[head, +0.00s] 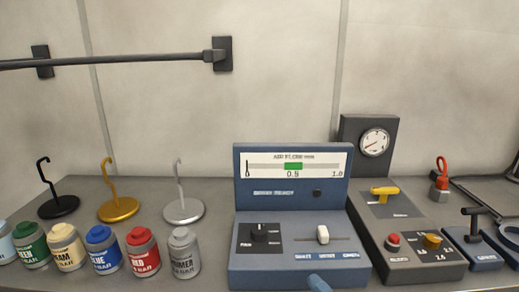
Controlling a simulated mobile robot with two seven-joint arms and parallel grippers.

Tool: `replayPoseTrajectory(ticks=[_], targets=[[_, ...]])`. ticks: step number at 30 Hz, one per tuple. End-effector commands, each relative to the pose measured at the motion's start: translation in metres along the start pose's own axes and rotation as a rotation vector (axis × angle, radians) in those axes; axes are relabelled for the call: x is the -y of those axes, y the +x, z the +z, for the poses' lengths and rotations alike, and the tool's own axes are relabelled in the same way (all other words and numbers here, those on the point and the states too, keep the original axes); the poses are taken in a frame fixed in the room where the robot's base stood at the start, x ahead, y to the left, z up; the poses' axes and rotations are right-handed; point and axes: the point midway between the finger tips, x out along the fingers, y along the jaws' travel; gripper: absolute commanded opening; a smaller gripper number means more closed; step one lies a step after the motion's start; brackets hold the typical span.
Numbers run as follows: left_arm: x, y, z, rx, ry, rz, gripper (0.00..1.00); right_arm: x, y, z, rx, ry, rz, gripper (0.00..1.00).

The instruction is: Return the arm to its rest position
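Neither of my grippers shows in the head view, and I see no arm of mine that I can be sure of. The grey bench (220,212) fills the lower part of the view. A blue control console (240,264) stands at its middle, with an upright display panel (292,193) showing a green mark near 0.5. A black knob (259,233) and a white slider (322,234) sit on its face. A blue rounded piece (322,283) at the bottom edge is cut off, and I cannot tell what it belongs to.
Paint cans stand in a row at the left, ending in a grey can (184,255). Behind stand black (59,206), gold (119,209) and silver (184,211) hook stands. A dark rail (120,60) crosses the wall. A gauge box (350,135) and grey switch panel (415,272) stand right.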

Motion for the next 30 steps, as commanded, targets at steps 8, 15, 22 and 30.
replayPoseTrajectory(ticks=[8,15,22,30], targets=[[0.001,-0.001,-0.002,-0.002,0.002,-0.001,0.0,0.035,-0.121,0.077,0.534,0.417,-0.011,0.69],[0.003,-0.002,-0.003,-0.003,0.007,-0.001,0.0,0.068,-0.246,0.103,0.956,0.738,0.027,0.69],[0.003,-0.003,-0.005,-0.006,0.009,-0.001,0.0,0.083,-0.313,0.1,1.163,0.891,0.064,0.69],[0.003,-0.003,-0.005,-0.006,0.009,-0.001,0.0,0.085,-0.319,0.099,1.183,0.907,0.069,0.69]])
